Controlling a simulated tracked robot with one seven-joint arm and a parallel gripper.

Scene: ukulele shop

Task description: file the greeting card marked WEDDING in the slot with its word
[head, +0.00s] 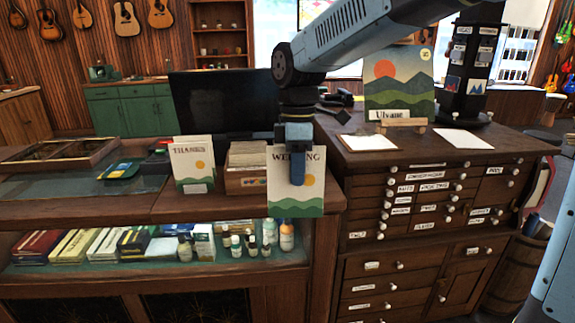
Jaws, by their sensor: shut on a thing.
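My gripper (297,172) is in front of the WEDDING card (316,178) and shut on it. The card is white and upright, with hills and a small sun at its lower part. The fingers cover the middle of its word and part of its picture. It hangs over the right part of the counter, beside a small wooden box (240,184) holding a row of pale cards. A THANKS card (191,160) with a similar picture stands upright left of the box. No slot with the word WEDDING can be made out.
A dark screen (222,103) stands behind the cards. Bottles (287,236) sit in the glass-front counter below. The counter top left of THANKS has free room.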

